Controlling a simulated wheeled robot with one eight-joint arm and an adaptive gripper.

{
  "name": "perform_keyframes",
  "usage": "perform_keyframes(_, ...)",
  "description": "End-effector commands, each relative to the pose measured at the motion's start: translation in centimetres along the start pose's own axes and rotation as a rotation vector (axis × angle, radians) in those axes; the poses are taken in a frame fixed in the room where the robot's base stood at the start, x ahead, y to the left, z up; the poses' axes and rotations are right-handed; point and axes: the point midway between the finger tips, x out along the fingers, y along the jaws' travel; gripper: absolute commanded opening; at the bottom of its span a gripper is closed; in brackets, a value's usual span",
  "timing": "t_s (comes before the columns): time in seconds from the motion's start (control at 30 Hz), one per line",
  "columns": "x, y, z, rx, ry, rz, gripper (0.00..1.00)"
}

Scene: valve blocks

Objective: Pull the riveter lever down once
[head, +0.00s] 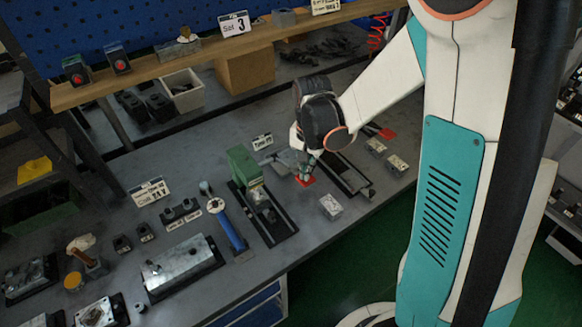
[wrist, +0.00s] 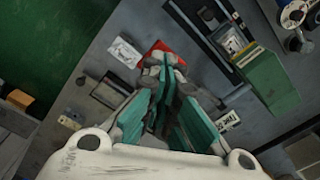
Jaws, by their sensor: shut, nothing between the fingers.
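A green upright machine (head: 243,165) on a black railed base (head: 281,233) looks like the riveter; it also shows in the wrist view (wrist: 268,82). I cannot make out its lever for certain. A blue-handled tool (head: 231,233) with a pale ring end is beside it on the left, and I cannot tell whether it is joined to the machine. My gripper (head: 307,170) is shut and empty, right of the green machine and over a red patch (head: 306,181). In the wrist view its fingertips (wrist: 165,65) meet near the red patch (wrist: 168,50).
A pale metal block (head: 330,206) sits near the bench's front edge. A second dark railed fixture (head: 348,175) lies right of my gripper. A long metal housing (head: 182,267) is at the front left. A wooden shelf (head: 200,55) with small parts spans the back.

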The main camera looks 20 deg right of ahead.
Motion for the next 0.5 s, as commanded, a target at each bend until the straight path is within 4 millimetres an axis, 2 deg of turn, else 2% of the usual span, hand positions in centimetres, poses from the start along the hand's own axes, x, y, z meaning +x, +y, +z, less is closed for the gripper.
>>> perform_keyframes(0.5, 3.1, 0.0, 0.0, 0.0, 0.0, 0.0, 0.0)
